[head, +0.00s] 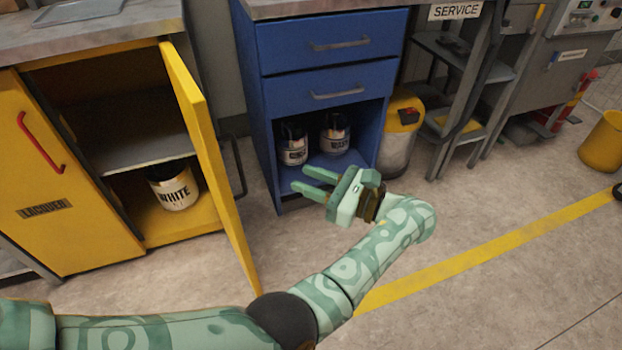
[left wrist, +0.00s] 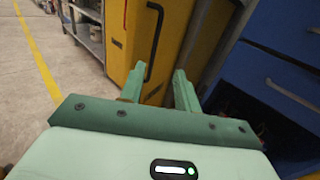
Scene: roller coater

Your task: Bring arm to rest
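My left arm reaches in from the left in the head view. Its gripper (head: 313,183) is in front of the blue cabinet (head: 331,95) and points left, towards the open yellow door (head: 208,160). The fingers are apart with nothing between them. In the left wrist view the two fingers of the gripper (left wrist: 156,80) also stand apart and empty, with the yellow cabinet (left wrist: 172,35) beyond them. My right gripper is in neither view.
A white can (head: 174,190) stands inside the yellow cabinet. Two dark-topped cans (head: 292,145) (head: 335,135) stand in the blue cabinet's open bottom. A yellow-topped bin (head: 398,130) is right of it. Floor at the right is clear around a yellow line (head: 480,255).

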